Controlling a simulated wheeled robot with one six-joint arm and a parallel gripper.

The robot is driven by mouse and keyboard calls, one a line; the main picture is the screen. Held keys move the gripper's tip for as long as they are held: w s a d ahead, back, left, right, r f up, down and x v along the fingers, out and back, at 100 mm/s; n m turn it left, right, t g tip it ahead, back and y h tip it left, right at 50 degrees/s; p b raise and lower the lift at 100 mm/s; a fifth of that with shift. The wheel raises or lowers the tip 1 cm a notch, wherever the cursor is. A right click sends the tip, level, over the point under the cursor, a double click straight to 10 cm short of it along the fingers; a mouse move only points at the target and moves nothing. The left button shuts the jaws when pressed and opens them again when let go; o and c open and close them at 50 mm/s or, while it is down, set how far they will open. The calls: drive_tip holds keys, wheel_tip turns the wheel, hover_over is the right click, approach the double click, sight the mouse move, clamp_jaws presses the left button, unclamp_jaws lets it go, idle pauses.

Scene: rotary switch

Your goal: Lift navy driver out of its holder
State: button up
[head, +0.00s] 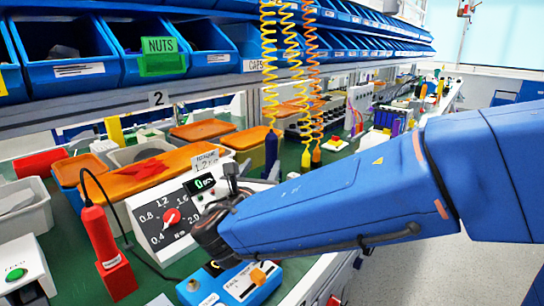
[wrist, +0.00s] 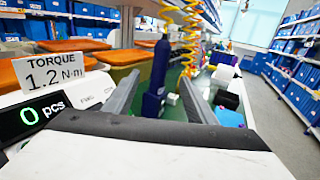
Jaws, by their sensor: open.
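The navy driver (wrist: 157,75) stands upright ahead of my gripper (wrist: 161,78) in the wrist view, framed between the two grey fingers. A wider navy block (wrist: 152,105) at its foot looks like its holder. My gripper is open and empty. The driver appears beyond the fingertips and apart from them, though the exact gap is hard to judge. In the head view the navy driver (head: 271,150) is below a yellow coiled cord, behind the torque box. My wrist there is beside that box, and the fingers are mostly hidden.
The torque box (head: 168,218) with a red knob and display stands close to my wrist. A red driver (head: 97,232) stands at left. Coiled cords (head: 290,60) hang above the bench. Blue bins (head: 75,55) line the shelf. Orange-topped bins (head: 140,172) crowd the back left.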

sight(274, 144)
drive_tip(key=w+d, duration=0.1)
drive_tip(key=w, duration=0.4)
drive_tip(key=w+d, duration=0.1)
drive_tip(key=w, duration=1)
drive_tip(key=shift+d, duration=0.4)
drive_tip(key=shift+c, duration=0.2)
clamp_jaws()
drive_tip(key=shift+r, duration=0.15)
wheel_tip(274, 144, up, 10)
